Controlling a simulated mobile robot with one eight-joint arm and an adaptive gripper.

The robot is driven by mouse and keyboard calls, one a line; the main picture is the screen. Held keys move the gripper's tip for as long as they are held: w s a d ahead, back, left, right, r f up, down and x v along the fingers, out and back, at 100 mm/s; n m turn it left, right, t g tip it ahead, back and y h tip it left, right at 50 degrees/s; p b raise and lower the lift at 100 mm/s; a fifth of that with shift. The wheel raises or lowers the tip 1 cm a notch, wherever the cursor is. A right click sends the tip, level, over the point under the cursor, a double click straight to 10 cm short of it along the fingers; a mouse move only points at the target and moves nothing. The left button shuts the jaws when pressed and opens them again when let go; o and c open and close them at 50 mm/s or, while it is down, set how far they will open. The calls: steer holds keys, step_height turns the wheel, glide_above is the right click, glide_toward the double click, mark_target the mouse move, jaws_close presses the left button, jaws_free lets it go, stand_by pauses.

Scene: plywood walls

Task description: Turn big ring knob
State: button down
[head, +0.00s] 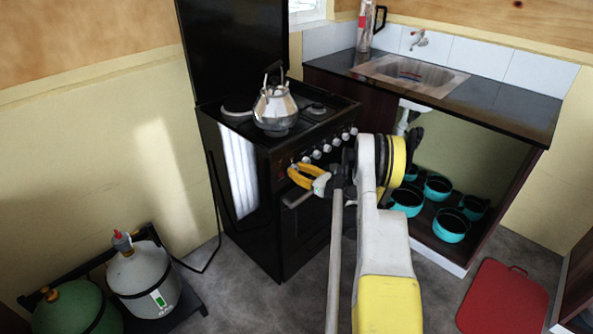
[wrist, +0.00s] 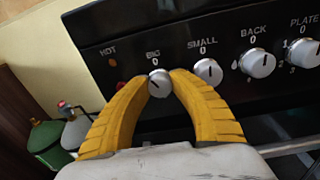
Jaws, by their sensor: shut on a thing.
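The big ring knob (wrist: 159,84) is a round silver knob under the label "BIG" on the black stove front in the wrist view. Its dark pointer line is tilted, aimed to the upper left rather than straight at the 0. My gripper (wrist: 160,80) has its two yellow fingers on either side of this knob, shut on it. In the head view my gripper (head: 297,172) reaches the left end of the knob row on the stove (head: 250,200); the big knob itself is hard to make out there.
Other knobs stand to the right, the small ring knob (wrist: 208,71) closest. A kettle (head: 275,108) sits on the stovetop. Gas cylinders (head: 145,280) stand at lower left. A sink counter (head: 500,115) with teal pots (head: 450,226) beneath is at right. A red board (head: 503,298) lies on the floor.

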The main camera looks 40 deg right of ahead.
steer(key=n, duration=0.6)
steer(key=shift+r, duration=0.1)
steer(key=n+h, duration=0.1)
steer(key=n, duration=0.3)
steer(key=shift+n, duration=0.7)
steer(key=c, duration=1.1)
jaws_free()
steer(key=shift+a, duration=0.1)
steer(key=s, duration=0.7)
steer(key=shift+s+d+r, duration=0.15)
steer(key=shift+s+d, duration=0.05)
steer(key=shift+d, duration=0.1)
